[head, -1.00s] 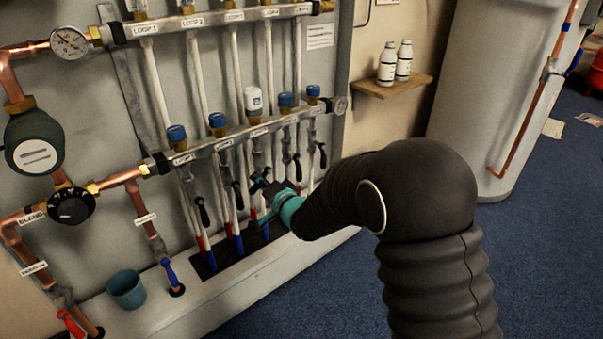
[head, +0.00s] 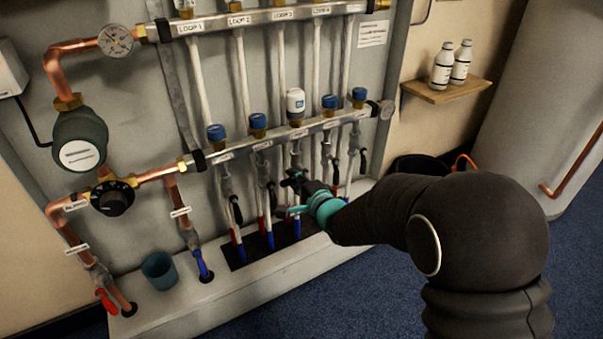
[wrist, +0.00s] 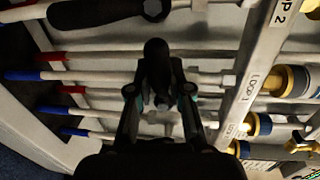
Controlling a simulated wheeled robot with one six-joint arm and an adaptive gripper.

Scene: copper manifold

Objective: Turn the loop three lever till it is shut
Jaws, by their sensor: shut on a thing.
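My gripper (head: 297,187) is at the third valve from the left, below the white valve head (head: 295,103) on the lower manifold bar. In the wrist view my gripper (wrist: 160,98) has its fingers closed on a black lever handle, the loop three lever (wrist: 156,62), whose rounded end points up in the picture. In the head view the gripper mostly hides this lever, so its exact angle is hard to tell. The neighbouring black levers, loop one (head: 236,210) and loop two (head: 272,196), hang down along their pipes.
Two more black levers, loop four (head: 335,171) and loop five (head: 363,160), stand close on the right. White pipes run behind the gripper. A blue cup (head: 160,272) stands on the ledge at left. Bottles (head: 443,66) stand on a wooden shelf (head: 447,91). Open blue floor lies in front.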

